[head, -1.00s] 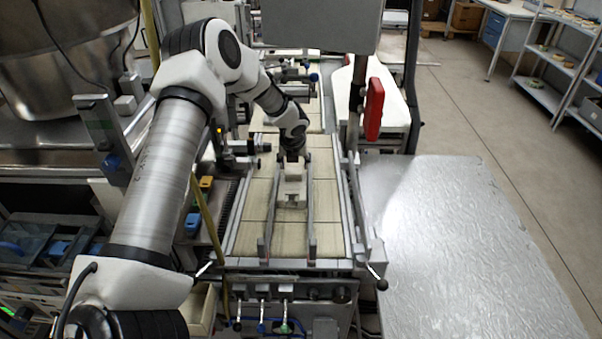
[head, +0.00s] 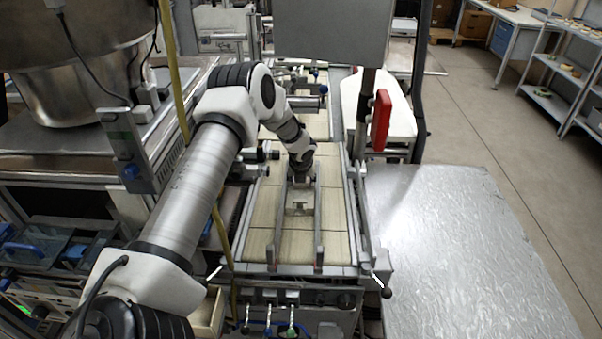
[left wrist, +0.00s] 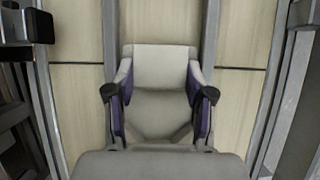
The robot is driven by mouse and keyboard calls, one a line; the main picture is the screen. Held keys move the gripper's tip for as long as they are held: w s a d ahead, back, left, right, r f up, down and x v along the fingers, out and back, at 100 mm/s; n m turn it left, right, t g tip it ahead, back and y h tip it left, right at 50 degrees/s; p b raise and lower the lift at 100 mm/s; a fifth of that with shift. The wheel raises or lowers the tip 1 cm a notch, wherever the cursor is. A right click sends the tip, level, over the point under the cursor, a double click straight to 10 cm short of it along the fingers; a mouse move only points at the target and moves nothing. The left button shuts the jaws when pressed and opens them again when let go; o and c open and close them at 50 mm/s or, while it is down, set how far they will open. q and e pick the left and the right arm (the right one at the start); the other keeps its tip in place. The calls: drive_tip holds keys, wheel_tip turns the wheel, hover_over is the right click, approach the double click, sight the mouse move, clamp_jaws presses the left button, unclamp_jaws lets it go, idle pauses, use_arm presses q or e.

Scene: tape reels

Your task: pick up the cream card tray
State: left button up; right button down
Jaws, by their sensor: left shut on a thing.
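The cream card tray (left wrist: 162,68) is between the two fingers of my left gripper (left wrist: 158,98) in the left wrist view. The dark fingers with purple inner pads press on its left and right sides, so the gripper is shut on it. In the head view my left gripper (head: 300,178) points down over the pale belt, between two grey rails, and mostly hides the tray. Whether the tray touches the belt I cannot tell. My right gripper is not in view.
The belt (head: 265,215) is pale and tiled, with raised metal rails (head: 319,235) along it. A bare metal table (head: 460,250) stands on the right. A red part (head: 381,120) and a grey panel (head: 330,30) stand behind. A large steel bowl (head: 80,60) is at the left.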

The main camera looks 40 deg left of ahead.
use_arm(q)
drive_tip(key=shift+r, duration=0.1)
wheel_tip(320, 180, up, 18)
drive_tip(key=b, duration=0.4)
drive_tip(key=shift+b, duration=0.35)
